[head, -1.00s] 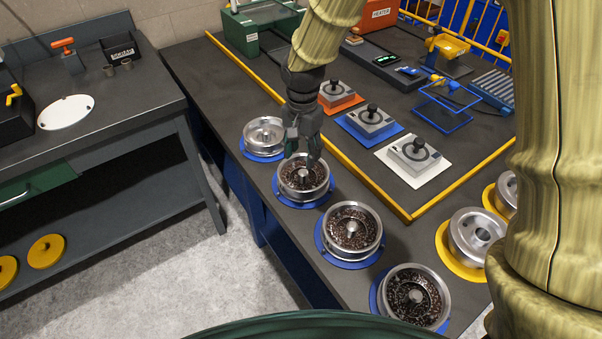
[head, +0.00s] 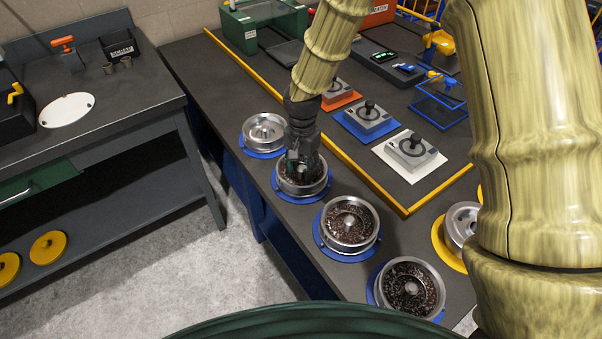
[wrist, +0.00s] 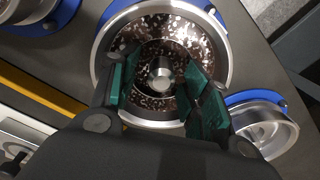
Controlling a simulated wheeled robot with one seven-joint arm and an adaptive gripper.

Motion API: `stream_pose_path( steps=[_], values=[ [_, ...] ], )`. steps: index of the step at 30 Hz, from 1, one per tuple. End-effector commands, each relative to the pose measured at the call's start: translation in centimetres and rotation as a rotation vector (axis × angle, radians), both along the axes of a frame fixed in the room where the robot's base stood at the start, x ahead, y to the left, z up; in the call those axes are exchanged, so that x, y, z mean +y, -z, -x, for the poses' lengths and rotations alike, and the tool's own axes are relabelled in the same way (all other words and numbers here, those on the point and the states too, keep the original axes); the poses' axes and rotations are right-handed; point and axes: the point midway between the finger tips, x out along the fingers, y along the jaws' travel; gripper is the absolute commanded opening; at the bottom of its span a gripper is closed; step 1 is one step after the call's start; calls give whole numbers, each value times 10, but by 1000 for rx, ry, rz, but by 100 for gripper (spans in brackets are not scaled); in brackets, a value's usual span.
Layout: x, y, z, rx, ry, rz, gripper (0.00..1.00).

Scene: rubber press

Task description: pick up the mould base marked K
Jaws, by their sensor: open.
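Several round metal mould bases stand in a row on blue rings along the near edge of the dark bench. No letter K is readable on any of them in these views. My gripper (head: 303,160) points down over the second mould base from the back (head: 303,188), which holds dark speckled granules. In the wrist view my gripper (wrist: 165,80) is open, with its green-padded fingers on either side of the central metal post (wrist: 161,73) of this mould base (wrist: 219,45). The fingers hide part of the granules. I cannot tell whether the pads touch the post.
An empty mould base (head: 264,132) is just behind; two filled ones (head: 347,222) and (head: 409,288) stand nearer. A yellow strip (head: 362,176) separates the row from knobbed grey blocks (head: 411,150). A side bench (head: 90,120) stands left, across a floor gap.

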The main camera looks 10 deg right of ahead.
Motion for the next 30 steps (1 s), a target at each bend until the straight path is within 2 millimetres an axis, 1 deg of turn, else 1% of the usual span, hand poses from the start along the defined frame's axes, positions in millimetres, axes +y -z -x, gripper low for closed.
stream_pose_path(
  steps=[7,11,12,15,30],
  values=[
    [0,1,0,0,0,0,47],
    [0,1,0,0,0,0,24],
    [0,1,0,0,0,0,16],
    [0,1,0,0,0,0,0],
    [0,-1,-1,-1,0,0,0]
  ],
)
